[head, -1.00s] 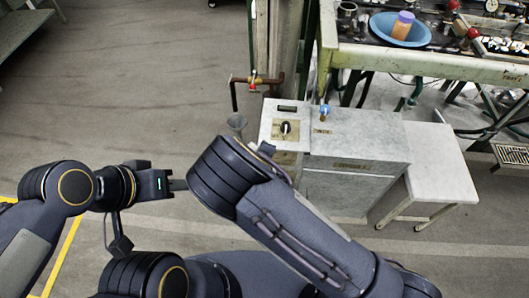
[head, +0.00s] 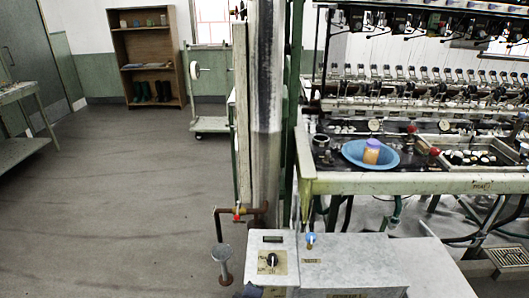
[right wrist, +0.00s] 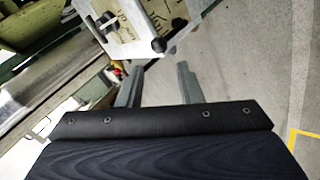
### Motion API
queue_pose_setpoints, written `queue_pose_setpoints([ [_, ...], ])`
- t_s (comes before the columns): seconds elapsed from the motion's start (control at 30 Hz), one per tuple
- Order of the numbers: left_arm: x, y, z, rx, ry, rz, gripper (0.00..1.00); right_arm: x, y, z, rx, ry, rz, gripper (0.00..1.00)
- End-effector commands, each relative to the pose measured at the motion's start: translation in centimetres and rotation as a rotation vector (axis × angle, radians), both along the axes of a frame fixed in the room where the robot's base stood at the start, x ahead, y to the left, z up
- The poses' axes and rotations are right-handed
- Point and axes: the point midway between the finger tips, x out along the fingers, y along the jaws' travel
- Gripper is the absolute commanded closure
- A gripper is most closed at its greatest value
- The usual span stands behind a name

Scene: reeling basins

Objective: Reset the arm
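My right gripper (right wrist: 160,70) shows in the right wrist view with its two grey fingers apart and nothing between them, so it is open. In the head view a grey metal control box (head: 345,262) with a black dial (head: 271,259) and a blue valve (head: 310,238) stands at the bottom centre. Neither gripper shows in the head view. My left gripper is out of sight.
A reeling bench (head: 400,186) stands at the right, bearing a blue basin (head: 352,154) with an orange and purple cylinder (head: 371,150). A pipe with a red-handled valve (head: 237,213) is left of the box. A wooden shelf (head: 125,45) is far back. Left floor is open.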

Motion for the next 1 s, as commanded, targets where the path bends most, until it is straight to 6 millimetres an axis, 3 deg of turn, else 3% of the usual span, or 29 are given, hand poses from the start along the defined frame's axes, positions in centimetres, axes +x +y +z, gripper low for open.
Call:
queue_pose_setpoints([
  [0.17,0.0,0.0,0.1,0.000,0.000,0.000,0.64,-0.8,-1.7,2.3,0.185,0.149,-0.141,0.68],
  [0.27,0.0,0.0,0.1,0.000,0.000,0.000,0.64,-1.9,-3.2,4.9,0.350,0.277,-0.254,0.68],
  [0.57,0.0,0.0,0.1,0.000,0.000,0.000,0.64,-5.9,-9.5,15.2,0.792,0.547,-0.496,0.68],
  [0.8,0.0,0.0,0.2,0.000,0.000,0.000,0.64,-11.2,-16.4,22.5,1.014,0.605,-0.621,0.68],
  [1.0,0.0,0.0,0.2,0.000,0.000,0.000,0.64,-17.3,-21.9,25.6,1.088,0.552,-0.752,0.68],
])
